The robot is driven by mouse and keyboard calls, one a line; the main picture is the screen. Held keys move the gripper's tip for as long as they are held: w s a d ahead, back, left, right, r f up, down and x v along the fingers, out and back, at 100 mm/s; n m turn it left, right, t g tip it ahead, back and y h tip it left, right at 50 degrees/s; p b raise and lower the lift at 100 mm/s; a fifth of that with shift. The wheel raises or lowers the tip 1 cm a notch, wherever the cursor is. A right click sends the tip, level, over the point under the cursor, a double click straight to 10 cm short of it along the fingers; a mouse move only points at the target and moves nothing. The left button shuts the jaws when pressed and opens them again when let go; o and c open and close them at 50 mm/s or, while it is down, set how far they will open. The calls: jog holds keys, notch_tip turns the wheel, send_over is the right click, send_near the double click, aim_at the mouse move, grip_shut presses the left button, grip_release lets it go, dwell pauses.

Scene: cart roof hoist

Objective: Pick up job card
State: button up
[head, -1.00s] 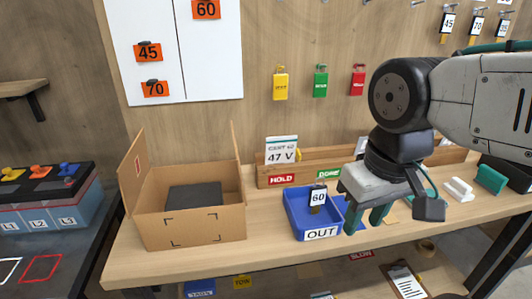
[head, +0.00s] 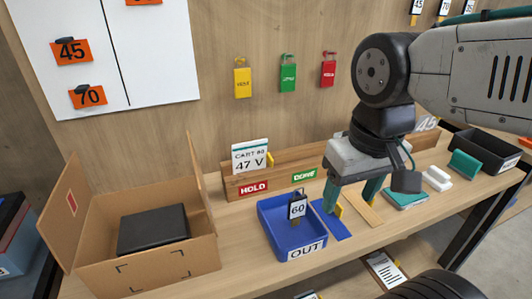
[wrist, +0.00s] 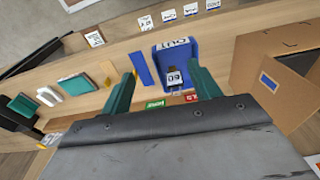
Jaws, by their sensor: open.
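The job card (head: 250,157), a white card reading "47 V" with a green top edge, stands upright in the wooden rack (head: 335,165), above the red HOLD label (head: 254,187). I cannot make it out in the wrist view. My gripper (head: 352,192) is open with green fingers pointing down, to the right of the card, with nothing seen between the fingers. In the wrist view my gripper (wrist: 163,75) has its fingers apart over the bench, near the blue OUT tray (wrist: 174,43).
The blue tray (head: 268,228) holds a tag reading 60. An open cardboard box (head: 105,272) with a dark block stands at left. A blue strip (head: 333,222) lies right of the tray. A black bin (head: 470,150) is at far right. Coloured tags hang on the wall behind.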

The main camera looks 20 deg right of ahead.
jog(key=w+m, duration=0.9)
jog(key=w, duration=0.5)
jog(key=m, duration=0.9)
send_over(269, 157)
jog(key=s, duration=0.2)
notch_tip(269, 157, down, 4)
jog(key=shift+w+f, duration=0.35)
jog(key=shift+f, duration=0.9)
jog(key=shift+w+f, duration=0.35)
jog(key=shift+f, duration=0.9)
jog(key=shift+w+f, duration=0.35)
jog(key=shift+f, duration=0.9)
jog(key=c, duration=1.1)
